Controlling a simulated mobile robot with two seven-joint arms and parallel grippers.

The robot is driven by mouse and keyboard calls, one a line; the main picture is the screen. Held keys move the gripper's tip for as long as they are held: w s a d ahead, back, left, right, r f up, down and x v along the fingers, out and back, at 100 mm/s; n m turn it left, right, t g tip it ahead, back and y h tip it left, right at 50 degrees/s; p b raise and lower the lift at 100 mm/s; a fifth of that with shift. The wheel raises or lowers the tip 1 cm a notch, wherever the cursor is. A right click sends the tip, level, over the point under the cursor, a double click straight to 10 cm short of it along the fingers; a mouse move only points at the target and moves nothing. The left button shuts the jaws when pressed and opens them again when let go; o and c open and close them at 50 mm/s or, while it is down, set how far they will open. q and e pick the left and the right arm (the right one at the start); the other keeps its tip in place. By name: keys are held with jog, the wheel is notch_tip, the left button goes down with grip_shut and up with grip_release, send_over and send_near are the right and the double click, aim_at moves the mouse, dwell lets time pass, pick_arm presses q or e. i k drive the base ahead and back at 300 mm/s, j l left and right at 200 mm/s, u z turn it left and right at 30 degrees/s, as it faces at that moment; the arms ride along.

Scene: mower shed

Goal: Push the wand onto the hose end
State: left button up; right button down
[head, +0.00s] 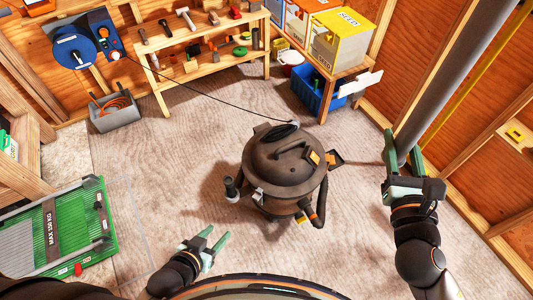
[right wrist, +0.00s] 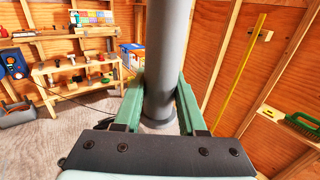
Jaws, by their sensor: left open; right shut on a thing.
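The wand (head: 452,68) is a long grey tube that rises out of the top of the head view. My right gripper (head: 403,152) is shut around its lower part, right of the vacuum. In the right wrist view the wand (right wrist: 159,60) stands between the green fingers, its wider lower end just beyond them. The dark shop vacuum (head: 285,165) stands mid-floor. A short dark upright tube at its left side, apparently the hose end (head: 231,188), is well apart from the wand. My left gripper (head: 217,240) is open and empty, below and left of it.
A wooden workbench (head: 205,50) with tools stands at the back. A blue bin (head: 312,90) and boxes are at back right. A green platform (head: 85,225) lies at left. A grey tote (head: 117,112) sits near the back wall. A black cord runs to the vacuum. Floor around the vacuum is mostly clear.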

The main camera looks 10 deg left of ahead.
aim_at(228, 181)
jog(key=i+j, duration=0.2)
jog(key=j, duration=0.2)
jog(key=i+j, duration=0.15)
jog(key=j, duration=0.2)
jog(key=i+j, duration=0.2)
jog(key=j, duration=0.2)
